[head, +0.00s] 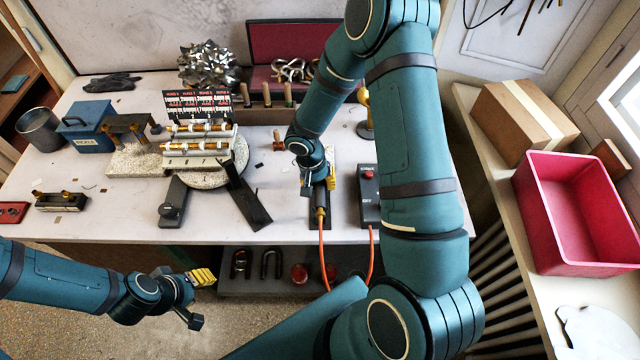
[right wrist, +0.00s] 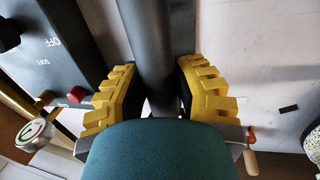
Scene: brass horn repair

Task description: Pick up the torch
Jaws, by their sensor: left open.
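The torch (head: 320,200) is a dark cylinder with a brass part and an orange hose at its near end. It lies over a dark strip on the bench. My right gripper (head: 321,186) is at the torch. In the right wrist view the torch body (right wrist: 158,50) runs between the yellow fingers of my right gripper (right wrist: 161,95), with a dark pad against each side. The gripper looks shut on it; part of the torch is hidden behind my wrist. My left gripper (head: 199,298) is open and empty, low in front of the bench at the left.
A dark control box (head: 369,195) with a red button stands right of the torch; it also shows in the right wrist view (right wrist: 50,50). Left are a black angled stand (head: 245,200) and a round turntable with brass parts (head: 200,140). A pink bin (head: 575,210) sits far right.

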